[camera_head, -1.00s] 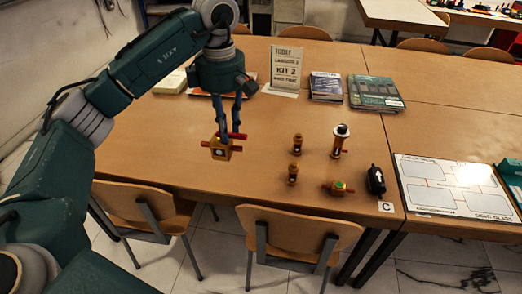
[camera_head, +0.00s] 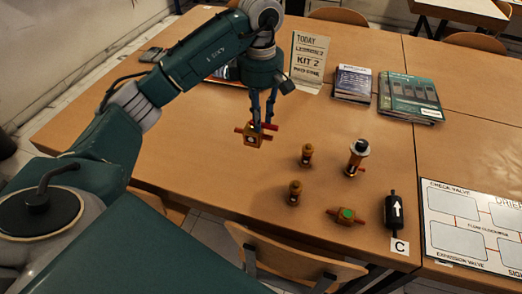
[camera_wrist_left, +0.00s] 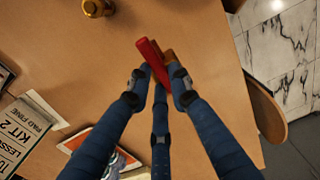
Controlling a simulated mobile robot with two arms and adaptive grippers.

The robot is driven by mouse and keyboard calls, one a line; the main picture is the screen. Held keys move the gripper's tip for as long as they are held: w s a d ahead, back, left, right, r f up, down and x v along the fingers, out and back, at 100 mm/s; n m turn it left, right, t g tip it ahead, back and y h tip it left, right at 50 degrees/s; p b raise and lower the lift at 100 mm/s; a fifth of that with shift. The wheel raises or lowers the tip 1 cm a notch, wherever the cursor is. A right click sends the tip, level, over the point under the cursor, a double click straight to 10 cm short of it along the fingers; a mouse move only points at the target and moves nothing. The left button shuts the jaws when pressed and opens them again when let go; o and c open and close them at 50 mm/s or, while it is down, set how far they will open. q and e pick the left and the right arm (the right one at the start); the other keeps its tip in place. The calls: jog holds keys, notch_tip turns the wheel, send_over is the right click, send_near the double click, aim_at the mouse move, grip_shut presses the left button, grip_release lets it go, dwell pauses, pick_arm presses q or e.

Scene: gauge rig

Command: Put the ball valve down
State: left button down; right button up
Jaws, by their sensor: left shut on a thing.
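The ball valve (camera_head: 253,137), a brass-coloured body with red parts, hangs below my left gripper (camera_head: 263,119) in the head view. The blue fingers point down and are shut on it, above the left part of the wooden table. In the left wrist view, its red handle (camera_wrist_left: 151,60) shows between the fingertips (camera_wrist_left: 160,80), with a brown part beside it. Most of the body is hidden there. Whether its underside touches the table I cannot tell. My right gripper is not in view.
Table (camera_head: 190,150) left of the valve is clear.

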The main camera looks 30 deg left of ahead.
aim_at(261, 138)
pick_arm(q)
notch_tip(261, 138, down, 5)
jog(key=shift+w+r+p, duration=0.1)
jog(key=shift+p, duration=0.2)
notch_tip(261, 138, down, 3)
jog(key=shift+f, duration=0.25)
notch_tip(261, 138, down, 4)
jog(key=shift+w+r+p, duration=0.1)
jog(key=shift+p, duration=0.35)
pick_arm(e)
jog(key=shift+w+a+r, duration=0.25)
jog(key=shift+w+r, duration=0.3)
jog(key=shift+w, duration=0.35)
pick_arm(q)
jog(key=c, duration=1.9)
grip_release()
jog(key=o, duration=0.3)
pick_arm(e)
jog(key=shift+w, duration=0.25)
